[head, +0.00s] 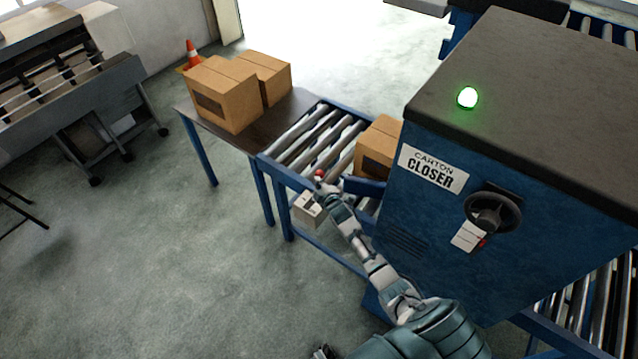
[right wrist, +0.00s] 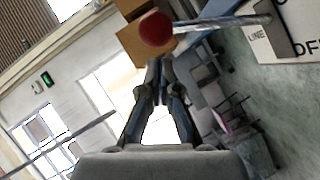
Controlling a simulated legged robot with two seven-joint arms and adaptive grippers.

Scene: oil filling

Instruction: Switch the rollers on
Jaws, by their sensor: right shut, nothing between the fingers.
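A red ball knob (head: 319,175) tops a lever by the near edge of the roller conveyor (head: 318,140). In the right wrist view the knob (right wrist: 156,28) sits on a thin metal rod running to a switch box (right wrist: 288,28), whose partly cut-off label reads "LINE" and "OFF". The box (head: 307,209) hangs below the conveyor's side rail in the head view. My right gripper (right wrist: 160,82) is shut and empty, its fingertips just short of the knob in the picture; I cannot tell whether they touch. My left gripper does not show clearly.
The blue carton closer (head: 420,215) stands right of my right arm, with a handwheel (head: 492,212) and a lit green lamp (head: 467,97). A carton (head: 378,148) lies on the rollers before it. More cartons (head: 222,95) stand on the side table (head: 188,108).

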